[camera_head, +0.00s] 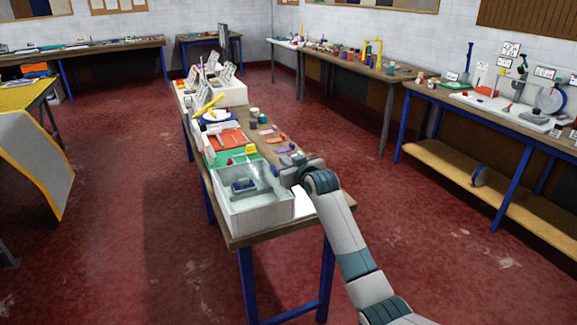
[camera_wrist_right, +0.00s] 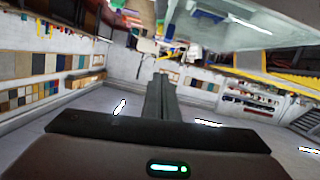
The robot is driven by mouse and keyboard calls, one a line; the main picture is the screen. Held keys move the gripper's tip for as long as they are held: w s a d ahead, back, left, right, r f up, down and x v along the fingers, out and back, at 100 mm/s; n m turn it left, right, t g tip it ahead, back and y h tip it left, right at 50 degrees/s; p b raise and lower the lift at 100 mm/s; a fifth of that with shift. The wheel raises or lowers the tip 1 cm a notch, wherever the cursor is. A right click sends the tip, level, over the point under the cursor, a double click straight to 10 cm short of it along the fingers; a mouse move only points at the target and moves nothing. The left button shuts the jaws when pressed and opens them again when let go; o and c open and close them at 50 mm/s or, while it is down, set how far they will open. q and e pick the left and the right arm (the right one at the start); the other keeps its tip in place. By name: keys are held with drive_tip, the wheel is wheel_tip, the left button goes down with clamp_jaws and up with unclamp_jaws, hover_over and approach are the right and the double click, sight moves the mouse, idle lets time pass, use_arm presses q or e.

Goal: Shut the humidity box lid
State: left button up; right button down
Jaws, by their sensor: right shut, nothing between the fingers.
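The humidity box (camera_head: 250,217) is a pale box with clear-looking walls at the near end of the middle table. A small dark blue and grey item (camera_head: 243,186) shows inside it. I cannot make out the lid's edges or its angle. My right gripper (camera_head: 283,174) is at the box's far right corner, at about rim height; I cannot tell whether it touches the box. In the right wrist view its fingers (camera_wrist_right: 162,84) are together with nothing between them. My left gripper is not in view.
The middle table (camera_head: 238,238) holds a green mat (camera_head: 234,156), an orange-red tray (camera_head: 228,138) and small coloured items behind the box. A white patch (camera_head: 304,201) lies right of the box. Open red floor (camera_head: 430,240) lies between this table and the right bench (camera_head: 440,100).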

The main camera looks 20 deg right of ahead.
drive_tip(key=shift+v, duration=1)
